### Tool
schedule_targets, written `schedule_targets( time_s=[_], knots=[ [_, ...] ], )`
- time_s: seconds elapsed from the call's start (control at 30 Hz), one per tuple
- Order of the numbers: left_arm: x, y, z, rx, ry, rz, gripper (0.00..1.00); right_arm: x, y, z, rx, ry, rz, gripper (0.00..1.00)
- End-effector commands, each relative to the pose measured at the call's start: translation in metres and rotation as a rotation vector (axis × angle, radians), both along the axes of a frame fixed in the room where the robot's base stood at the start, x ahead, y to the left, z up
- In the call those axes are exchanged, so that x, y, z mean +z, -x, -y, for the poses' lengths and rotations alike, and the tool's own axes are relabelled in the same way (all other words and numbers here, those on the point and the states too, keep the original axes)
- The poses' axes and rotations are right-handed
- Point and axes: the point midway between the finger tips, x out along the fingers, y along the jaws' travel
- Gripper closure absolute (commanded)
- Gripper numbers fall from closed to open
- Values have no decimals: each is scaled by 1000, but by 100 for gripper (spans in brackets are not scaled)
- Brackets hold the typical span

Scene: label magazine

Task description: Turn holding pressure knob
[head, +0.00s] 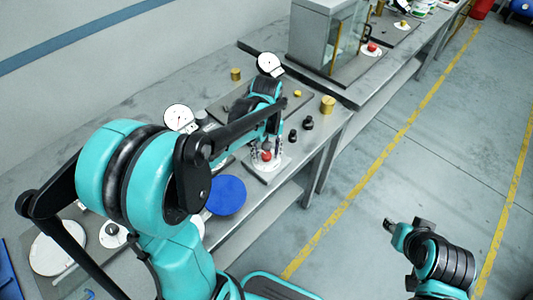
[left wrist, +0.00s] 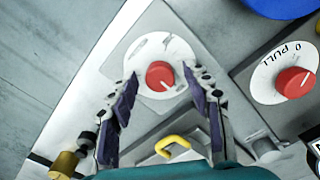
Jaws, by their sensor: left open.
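A red knob (left wrist: 160,76) sits at the middle of a white round dial (left wrist: 180,48) on a grey plate in the left wrist view. The same red knob (head: 267,156) shows near the bench's front edge in the head view. My left gripper (left wrist: 161,79) is open, with one dark-padded finger on each side of the knob. I cannot tell whether the fingers touch it. A second red knob (left wrist: 295,83), on a dial marked "0 PULL", lies to the right in the left wrist view. My right gripper (head: 392,226) is at the lower right, away from the bench; its jaws are unclear.
A blue disc (head: 227,195) lies at the bench's front edge. Black knobs (head: 308,122) and a brass cylinder (head: 328,105) stand right of my left gripper. Round gauges (head: 179,118) stand behind. A glass-sided box (head: 325,35) is farther back. The floor (head: 385,170) is clear.

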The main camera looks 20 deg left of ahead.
Motion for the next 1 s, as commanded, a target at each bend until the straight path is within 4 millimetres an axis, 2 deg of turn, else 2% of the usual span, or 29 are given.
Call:
schedule_targets(
  time_s=[0.17,0.2,0.37,0.4,0.6,0.9,1.0],
  knots=[
    [0,0,0,0,0,0,50,1,0,0,0,0,0,64],
    [0,0,0,0,0,0,53,1,0,0,0,0,0,64],
    [0,0,0,0,0,0,95,1,0,0,0,0,0,64],
    [0,0,0,0,0,0,100,0,0,0,0,0,0,64],
    [1,0,0,-37,0,0,100,2,0,0,0,0,0,64],
    [1,0,0,-350,0,0,100,11,0,0,0,0,0,64],
    [1,0,0,-402,0,0,100,11,0,0,0,0,0,64]
  ],
)
